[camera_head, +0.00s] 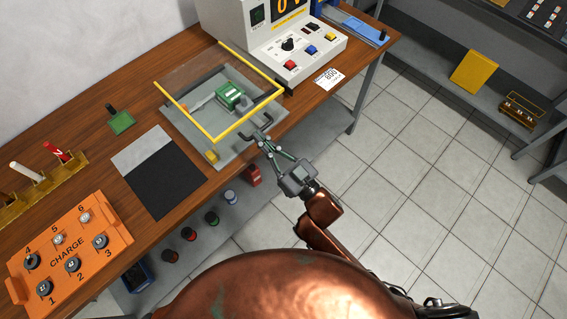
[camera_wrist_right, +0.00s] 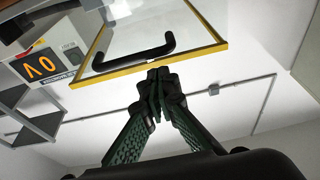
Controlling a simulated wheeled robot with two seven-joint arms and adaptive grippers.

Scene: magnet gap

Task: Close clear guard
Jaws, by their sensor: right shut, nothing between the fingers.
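The clear guard (camera_head: 186,117) has a yellow rim and a see-through panel. It stands raised and tilted over a grey base (camera_head: 188,132) on the wooden bench, with a green block (camera_head: 230,96) inside. In the right wrist view, the yellow-rimmed guard (camera_wrist_right: 205,52) fills the top, with a black bar handle (camera_wrist_right: 140,53) on it. My right gripper (camera_head: 261,139) is shut and empty at the guard's front edge, by the handle. In the right wrist view its fingertips (camera_wrist_right: 157,76) are close to the rim; whether they touch cannot be told. My left gripper is not in view.
A control box (camera_head: 295,60) with coloured buttons stands behind the guard. A dark mat (camera_head: 165,185), an orange charge tray (camera_head: 70,250) and a small green plate (camera_head: 122,123) lie to the left. The floor to the right of the bench is clear.

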